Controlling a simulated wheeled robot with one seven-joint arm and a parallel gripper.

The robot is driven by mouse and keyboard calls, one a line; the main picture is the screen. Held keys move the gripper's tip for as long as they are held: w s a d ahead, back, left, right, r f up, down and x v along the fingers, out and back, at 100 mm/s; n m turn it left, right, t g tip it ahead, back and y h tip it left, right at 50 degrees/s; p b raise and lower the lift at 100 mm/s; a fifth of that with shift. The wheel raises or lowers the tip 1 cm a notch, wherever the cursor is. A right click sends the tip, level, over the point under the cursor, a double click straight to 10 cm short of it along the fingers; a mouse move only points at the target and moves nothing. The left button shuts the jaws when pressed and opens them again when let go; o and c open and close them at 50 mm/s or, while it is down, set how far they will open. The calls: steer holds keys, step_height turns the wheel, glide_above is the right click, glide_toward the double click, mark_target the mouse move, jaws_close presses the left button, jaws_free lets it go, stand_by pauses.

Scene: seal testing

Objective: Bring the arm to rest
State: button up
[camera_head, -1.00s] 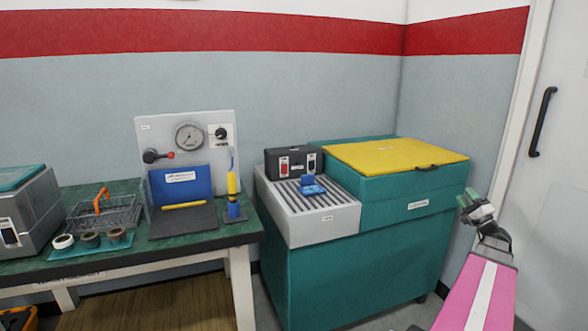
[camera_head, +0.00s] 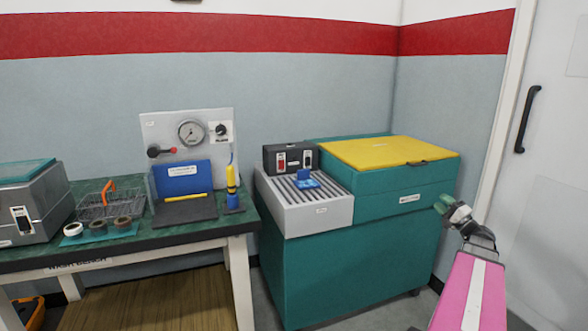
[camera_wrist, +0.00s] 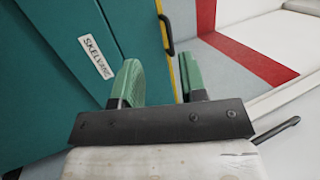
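My gripper (camera_head: 455,209) is at the right of the head view, at the end of my pink and white arm. It is in front of the right side of the teal cabinet (camera_head: 345,275). In the wrist view its two green fingers (camera_wrist: 163,88) stand apart with nothing between them. The gripper is open and empty. The teal cabinet side with a white label also shows in the wrist view (camera_wrist: 55,60), beyond the fingers.
The cabinet carries a yellow lid (camera_head: 385,152) and a grey roller unit (camera_head: 325,215) with a blue piece (camera_head: 306,181). A green bench (camera_head: 150,239) with a gauge panel (camera_head: 215,150) stands left. A white door (camera_head: 540,180) is at the right.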

steer(key=s+a+f+n+g, duration=0.1)
steer(key=a+f+n+g, duration=0.1)
steer(key=a+f+g, duration=0.45)
steer(key=a+f+n+g, duration=0.1)
steer(key=a+f+n, duration=0.15)
steer(key=a, duration=0.75)
steer(key=s+a+f+n+g, duration=0.1)
steer(key=a+f+g, duration=0.35)
steer(key=a, duration=0.45)
steer(key=s+a+f+n+g+h, duration=0.6)
steer(key=s+a+f+g+h, duration=0.1)
steer(key=s+a+f+h, duration=0.3)
steer(key=shift+s+a+f+h, duration=0.45)
steer(key=shift+s+f, duration=0.6)
steer(key=shift+s, duration=0.35)
steer(key=shift+n, duration=0.25)
